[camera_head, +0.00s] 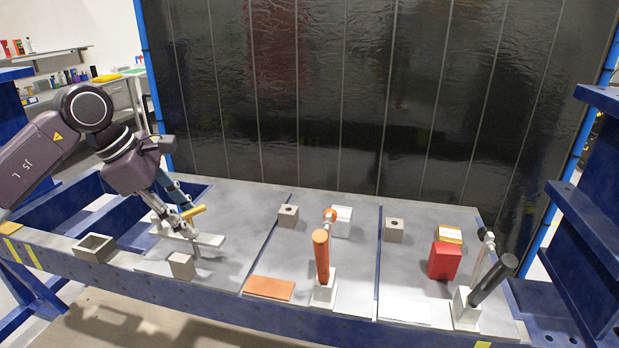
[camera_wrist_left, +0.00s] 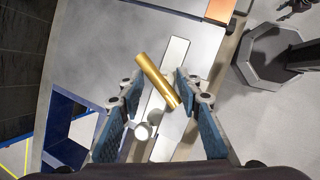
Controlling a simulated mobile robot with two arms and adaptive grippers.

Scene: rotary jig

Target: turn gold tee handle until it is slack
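The gold tee handle (camera_head: 194,211) is a short gold bar near the left end of the bench, above a pale flat fixture (camera_head: 208,239). In the left wrist view the gold handle (camera_wrist_left: 153,75) lies tilted, its lower end between the fingertips. My left gripper (camera_head: 181,212) is at the handle with its fingers apart; it also shows in the left wrist view (camera_wrist_left: 156,88). The right fingertip looks close to the bar; I cannot tell whether it touches. A gap shows on the left side. My right gripper is in neither view.
An open grey box (camera_head: 95,247) and a grey block (camera_head: 181,265) stand near the front edge. An orange handle (camera_head: 321,255) and a black handle (camera_head: 492,279) rise farther right. A red block (camera_head: 444,260) stands by the black one. A dark panel (camera_head: 330,90) closes the back.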

